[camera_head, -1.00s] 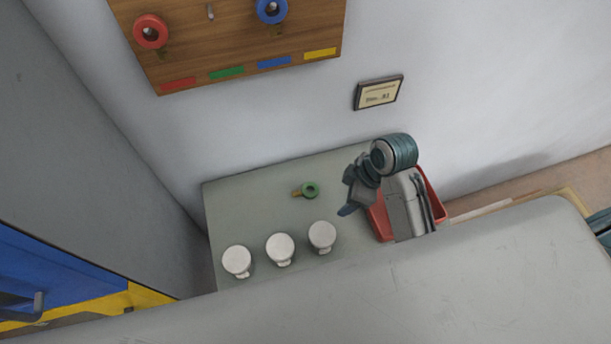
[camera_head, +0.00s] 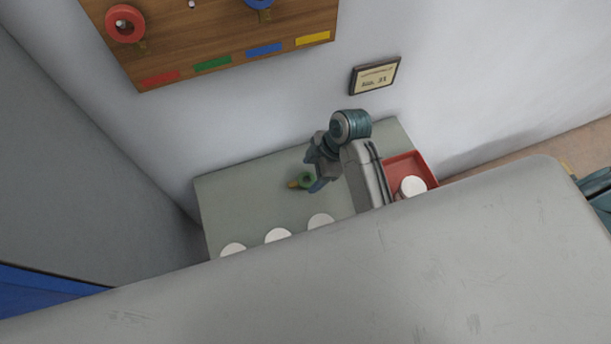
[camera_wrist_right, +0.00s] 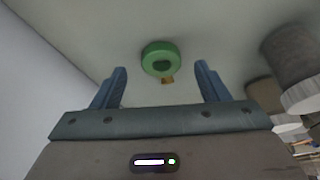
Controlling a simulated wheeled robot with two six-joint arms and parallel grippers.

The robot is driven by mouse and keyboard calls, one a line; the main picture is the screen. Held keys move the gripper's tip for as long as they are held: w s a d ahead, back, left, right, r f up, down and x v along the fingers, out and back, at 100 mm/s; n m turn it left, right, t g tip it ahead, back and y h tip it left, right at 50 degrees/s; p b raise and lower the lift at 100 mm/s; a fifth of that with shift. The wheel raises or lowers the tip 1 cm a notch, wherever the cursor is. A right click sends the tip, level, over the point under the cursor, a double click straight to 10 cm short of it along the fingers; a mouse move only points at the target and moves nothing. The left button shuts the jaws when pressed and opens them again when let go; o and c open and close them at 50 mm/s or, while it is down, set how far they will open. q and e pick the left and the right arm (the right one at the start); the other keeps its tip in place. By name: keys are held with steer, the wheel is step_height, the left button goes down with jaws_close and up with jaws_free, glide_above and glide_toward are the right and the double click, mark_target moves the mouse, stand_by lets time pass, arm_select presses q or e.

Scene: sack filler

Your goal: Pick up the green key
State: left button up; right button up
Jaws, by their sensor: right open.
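The green key (camera_head: 306,180) lies on the grey-green table (camera_head: 235,200), with a green ring head and a brass-coloured shaft pointing left in the head view. In the right wrist view the green key (camera_wrist_right: 161,60) is ahead of the fingertips, roughly midway between them. My right gripper (camera_head: 314,172) is close beside the key and partly covers it in the head view. Its two blue fingers (camera_wrist_right: 161,82) are open and empty. My left gripper is not in view.
White round-topped pieces (camera_head: 278,236) stand along the table's front, partly hidden by a large grey surface (camera_head: 380,260). A red tray (camera_head: 408,168) holds another white piece (camera_head: 412,187). A wooden key board (camera_head: 215,35) hangs on the wall behind.

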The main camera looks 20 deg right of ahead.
steer(key=shift+s+a+f, duration=0.1)
steer(key=shift+a+f, duration=0.15)
steer(key=shift+f, duration=0.2)
steer(key=shift+a+f, duration=0.15)
steer(key=shift+f, duration=0.35)
steer(key=c, duration=1.1)
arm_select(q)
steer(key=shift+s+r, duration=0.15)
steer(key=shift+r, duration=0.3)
arm_select(e)
steer(key=shift+o, duration=0.2)
steer(key=shift+r, duration=0.1)
